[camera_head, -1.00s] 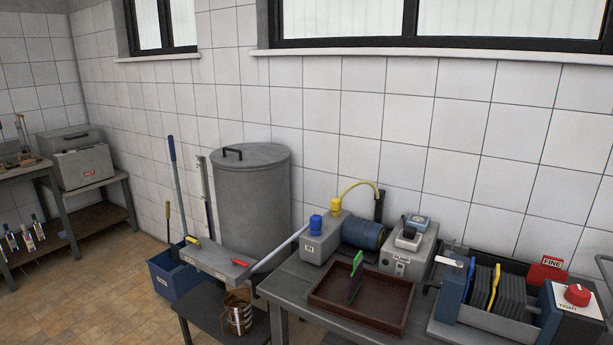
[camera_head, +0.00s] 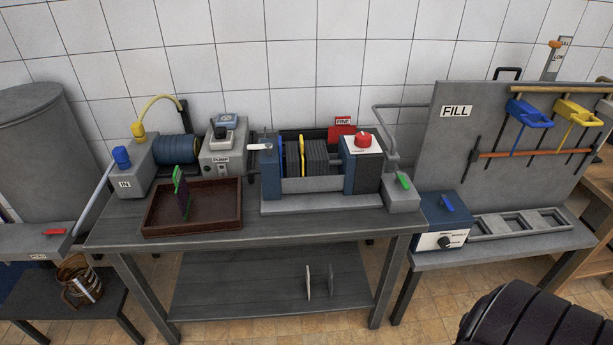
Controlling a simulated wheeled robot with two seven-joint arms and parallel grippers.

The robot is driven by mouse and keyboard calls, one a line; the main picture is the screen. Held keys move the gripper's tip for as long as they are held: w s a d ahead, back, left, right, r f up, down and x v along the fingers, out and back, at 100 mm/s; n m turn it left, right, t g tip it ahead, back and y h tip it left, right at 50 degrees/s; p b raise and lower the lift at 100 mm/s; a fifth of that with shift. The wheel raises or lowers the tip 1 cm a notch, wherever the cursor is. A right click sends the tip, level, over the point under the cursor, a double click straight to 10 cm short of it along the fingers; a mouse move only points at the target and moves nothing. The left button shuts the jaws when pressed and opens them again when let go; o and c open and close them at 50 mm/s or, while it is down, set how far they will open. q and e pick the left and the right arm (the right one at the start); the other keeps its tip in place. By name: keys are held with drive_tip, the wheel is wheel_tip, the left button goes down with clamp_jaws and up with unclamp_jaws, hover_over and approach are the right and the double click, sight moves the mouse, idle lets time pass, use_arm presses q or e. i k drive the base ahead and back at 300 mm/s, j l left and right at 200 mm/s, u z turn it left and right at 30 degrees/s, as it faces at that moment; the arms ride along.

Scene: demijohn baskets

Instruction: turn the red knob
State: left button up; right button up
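The red knob (camera_head: 362,139) sits on a white-topped block (camera_head: 365,172) at the right end of the plate filter (camera_head: 318,198) on the grey table. The filter holds several dark plates (camera_head: 314,158) and a yellow one between blue end pieces. A dark ribbed part at the lower right edge looks like part of my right arm. Neither gripper shows, and nothing of mine touches the knob.
A brown tray (camera_head: 205,212) with a green-handled item and a grey pump (camera_head: 227,152) stand left of the filter. At right, a grey FILL panel (camera_head: 452,135) carries blue and yellow levers. The table's front edge (camera_head: 260,241) is clear.

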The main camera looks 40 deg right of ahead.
sight(363, 139)
drive_tip(key=z, duration=1.55)
drive_tip(key=i+u, duration=0.2)
drive_tip(key=i, duration=0.25)
